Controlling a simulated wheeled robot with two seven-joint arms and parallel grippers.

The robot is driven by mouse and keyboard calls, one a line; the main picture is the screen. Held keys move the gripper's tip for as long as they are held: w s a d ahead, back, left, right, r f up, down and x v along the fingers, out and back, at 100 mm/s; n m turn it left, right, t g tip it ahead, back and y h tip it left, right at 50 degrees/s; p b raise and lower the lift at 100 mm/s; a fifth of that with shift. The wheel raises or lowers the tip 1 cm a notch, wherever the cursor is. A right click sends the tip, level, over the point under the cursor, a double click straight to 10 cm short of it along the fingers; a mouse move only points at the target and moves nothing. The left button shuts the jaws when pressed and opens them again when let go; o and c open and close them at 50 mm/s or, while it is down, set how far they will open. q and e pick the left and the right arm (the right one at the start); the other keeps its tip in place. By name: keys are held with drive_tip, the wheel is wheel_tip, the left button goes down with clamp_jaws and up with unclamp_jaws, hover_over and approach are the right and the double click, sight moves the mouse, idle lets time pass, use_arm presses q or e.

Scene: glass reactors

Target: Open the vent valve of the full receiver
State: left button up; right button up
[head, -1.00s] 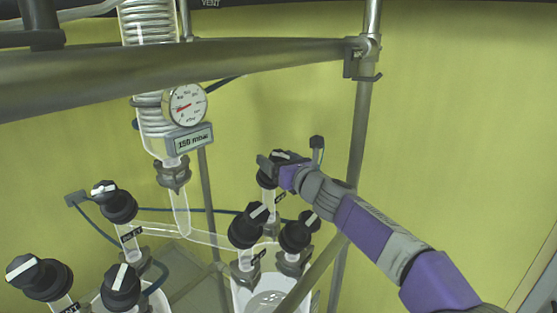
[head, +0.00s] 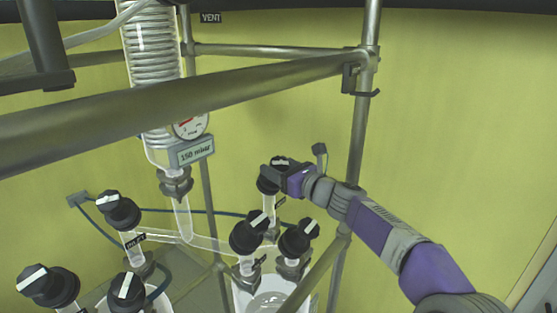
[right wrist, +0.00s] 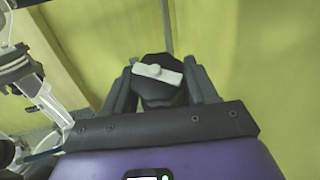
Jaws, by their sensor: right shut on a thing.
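My right gripper (head: 274,176) is shut on a black valve knob (head: 269,186) at the back of the right-hand glass receiver (head: 240,298). In the right wrist view the knob (right wrist: 162,94) sits between the two fingers, its white bar lying nearly crosswise with a slight tilt. The small label below the knob is too small to read. Two more black knobs with white bars, a left one (head: 246,236) and a right one (head: 298,239), stand in front of it on the same receiver. How full the receiver is, I cannot tell. My left gripper is not in view.
A second group of knobs (head: 127,290) stands at the lower left, one stem labelled INLET (head: 135,242). A coiled glass condenser (head: 152,60) and a 150 mbar display (head: 195,151) hang above. A thick metal rail (head: 200,95) crosses in front, and an upright post (head: 360,130) stands near my right arm.

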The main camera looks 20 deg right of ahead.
drive_tip(key=shift+r+n+g+y+p, duration=0.1)
drive_tip(key=shift+n+g+y+p, duration=0.7)
drive_tip(key=shift+n+y, duration=0.5)
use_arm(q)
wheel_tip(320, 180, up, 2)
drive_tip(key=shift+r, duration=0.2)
use_arm(e)
drive_tip(key=o, duration=1)
drive_tip(key=shift+c, duration=0.2)
drive_tip(key=shift+d, duration=0.1)
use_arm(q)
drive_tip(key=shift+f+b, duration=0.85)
use_arm(e)
drive_tip(key=v, duration=0.7)
drive_tip(key=shift+s, duration=0.25)
